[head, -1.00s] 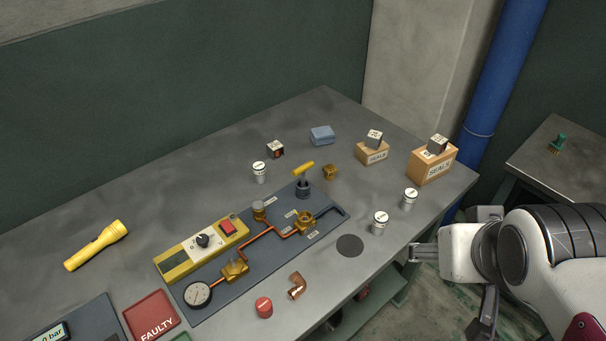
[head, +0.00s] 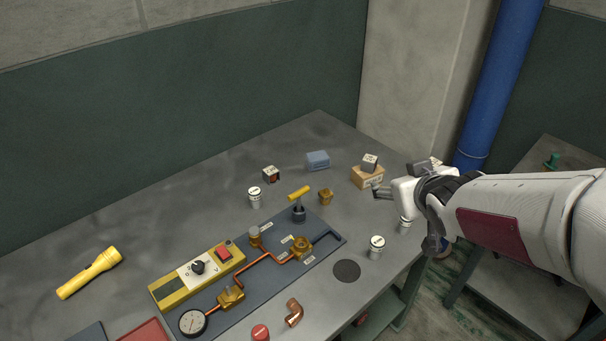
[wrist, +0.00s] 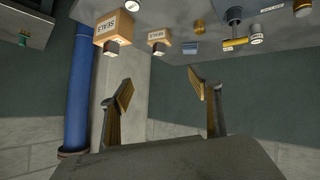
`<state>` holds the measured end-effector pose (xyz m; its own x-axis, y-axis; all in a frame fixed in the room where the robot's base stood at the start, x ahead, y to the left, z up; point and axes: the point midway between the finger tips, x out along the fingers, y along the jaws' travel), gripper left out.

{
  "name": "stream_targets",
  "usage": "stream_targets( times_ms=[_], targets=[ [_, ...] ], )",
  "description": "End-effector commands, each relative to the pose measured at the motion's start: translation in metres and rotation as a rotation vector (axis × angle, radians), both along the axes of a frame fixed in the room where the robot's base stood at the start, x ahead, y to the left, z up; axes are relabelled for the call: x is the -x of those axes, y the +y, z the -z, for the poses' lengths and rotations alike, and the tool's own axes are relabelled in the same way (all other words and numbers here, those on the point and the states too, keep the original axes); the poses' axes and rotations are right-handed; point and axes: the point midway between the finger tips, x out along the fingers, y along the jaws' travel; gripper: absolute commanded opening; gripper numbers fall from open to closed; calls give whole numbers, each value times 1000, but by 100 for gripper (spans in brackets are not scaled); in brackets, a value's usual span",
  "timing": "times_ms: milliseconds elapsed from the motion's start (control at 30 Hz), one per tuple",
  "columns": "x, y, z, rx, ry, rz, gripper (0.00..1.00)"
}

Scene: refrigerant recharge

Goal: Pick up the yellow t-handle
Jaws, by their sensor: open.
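The yellow t-handle (head: 299,193) stands upright, its yellow crossbar on top, in a dark round socket (head: 298,214) at the back right of the dark fixture board. In the wrist view, which looks upside down, the t-handle (wrist: 240,43) shows at the upper right, beyond the right finger. My gripper (head: 408,218) is over the right edge of the bench, well to the right of the t-handle and apart from it. In the wrist view my gripper (wrist: 160,88) has its two fingers spread wide with nothing between them.
A SEALS box (head: 367,178) with a cube on top stands close to my gripper. White canisters (head: 375,247) stand near the right edge. A brass fitting (head: 325,196) is just right of the t-handle. A blue block (head: 318,160) lies behind; a yellow flashlight (head: 90,272) lies far left.

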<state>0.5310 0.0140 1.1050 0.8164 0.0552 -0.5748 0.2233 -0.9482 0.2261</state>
Motion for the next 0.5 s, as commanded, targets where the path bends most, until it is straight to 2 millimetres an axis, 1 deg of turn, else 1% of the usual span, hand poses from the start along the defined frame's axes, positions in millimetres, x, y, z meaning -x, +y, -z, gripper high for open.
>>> stream_targets(
  times_ms=[33,200,400,500],
  targets=[
    [-8,5,6,-3,-8,-23,62],
    [-34,27,20,-25,-52,-108,62],
    [-57,57,39,-68,-96,-215,62],
    [-65,73,51,-98,-113,-270,62]
  ],
)
